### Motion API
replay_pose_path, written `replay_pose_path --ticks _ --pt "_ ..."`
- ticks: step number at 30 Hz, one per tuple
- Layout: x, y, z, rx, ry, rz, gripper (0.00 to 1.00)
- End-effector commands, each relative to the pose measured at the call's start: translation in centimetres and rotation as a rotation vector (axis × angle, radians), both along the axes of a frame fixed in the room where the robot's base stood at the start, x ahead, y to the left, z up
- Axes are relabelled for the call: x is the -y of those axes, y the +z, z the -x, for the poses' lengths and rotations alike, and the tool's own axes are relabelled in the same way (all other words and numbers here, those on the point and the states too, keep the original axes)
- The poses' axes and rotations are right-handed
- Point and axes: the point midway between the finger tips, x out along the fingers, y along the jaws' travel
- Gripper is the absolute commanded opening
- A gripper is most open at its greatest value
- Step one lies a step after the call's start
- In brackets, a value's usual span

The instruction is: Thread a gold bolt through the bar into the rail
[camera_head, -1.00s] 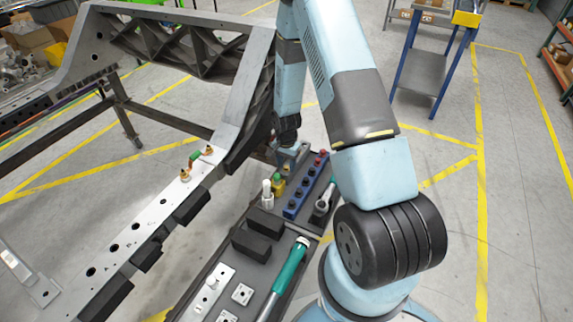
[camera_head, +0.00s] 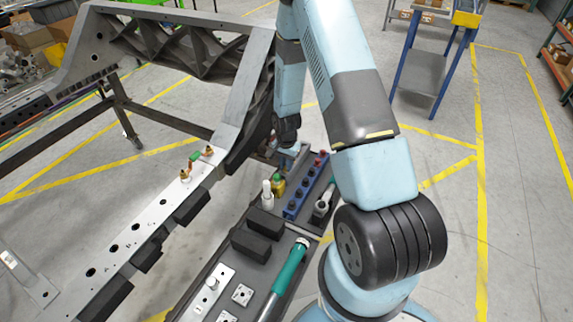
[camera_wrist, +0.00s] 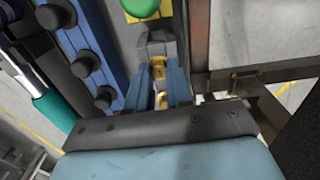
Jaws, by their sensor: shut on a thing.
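My gripper (camera_wrist: 160,88) has its blue fingers shut on a gold bolt (camera_wrist: 161,68), seen between them in the wrist view. In the head view my gripper (camera_head: 288,152) is low over the far end of the grey tray, and its fingertips are too small to make out. The rail (camera_head: 150,208) is a long silver beam with a row of holes, left of the tray. On it lies a small bar with green and red parts (camera_head: 193,162), with gold bolts (camera_head: 185,175) at its near and far ends. My gripper is right of the bar and apart from it.
The dark chassis casting (camera_head: 190,45) rises behind the rail.

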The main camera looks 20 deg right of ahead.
Motion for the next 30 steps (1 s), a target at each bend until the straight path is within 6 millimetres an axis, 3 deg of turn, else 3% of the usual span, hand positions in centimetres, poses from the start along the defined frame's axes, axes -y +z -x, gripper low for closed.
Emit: replay_pose_path --ticks 30 --pt "0.0 5.5 0.0 0.0 0.0 0.0 0.0"
